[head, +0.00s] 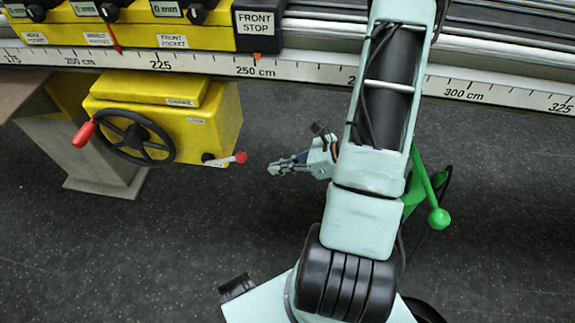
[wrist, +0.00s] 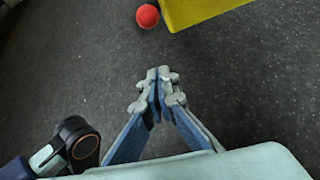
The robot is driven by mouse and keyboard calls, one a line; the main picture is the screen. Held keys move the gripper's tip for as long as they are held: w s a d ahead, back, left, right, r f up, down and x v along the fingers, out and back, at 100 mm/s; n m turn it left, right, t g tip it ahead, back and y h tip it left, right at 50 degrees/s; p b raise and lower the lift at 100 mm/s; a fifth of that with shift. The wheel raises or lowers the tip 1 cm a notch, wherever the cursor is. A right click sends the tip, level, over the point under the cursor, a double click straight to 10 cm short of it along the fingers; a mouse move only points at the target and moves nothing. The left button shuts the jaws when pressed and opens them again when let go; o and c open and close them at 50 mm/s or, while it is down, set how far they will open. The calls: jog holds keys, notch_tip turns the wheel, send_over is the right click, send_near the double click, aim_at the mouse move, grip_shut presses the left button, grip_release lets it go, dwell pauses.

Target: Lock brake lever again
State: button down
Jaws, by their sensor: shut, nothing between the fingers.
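The lever with a red ball knob (head: 240,157) sticks out to the right from the lower right of the yellow box (head: 215,120); I take it to be the brake lever. Its small label is too small to read. In the wrist view a red ball (wrist: 147,16), apparently this knob, shows at the top beside the yellow box (wrist: 205,8). My gripper (head: 273,168) is to the right of the knob in the head view, pointing left, with a gap between them. In the wrist view my gripper (wrist: 158,82) is shut and empty, its fingertips together.
A black handwheel (head: 135,137) with a red handle is on the box's left front. The ruler rail (head: 255,72) and FRONT STOP block (head: 256,22) run above. A green ball-ended lever (head: 438,218) is right of my arm. Dark floor (head: 215,225) lies open below.

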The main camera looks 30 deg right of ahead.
jog(key=w+a+b, duration=0.1)
jog(key=w+a, duration=0.3)
jog(key=shift+w+a+r, duration=0.15)
jog(key=shift+a+r, duration=0.1)
jog(key=shift+a, duration=0.1)
jog(key=shift+r, duration=0.1)
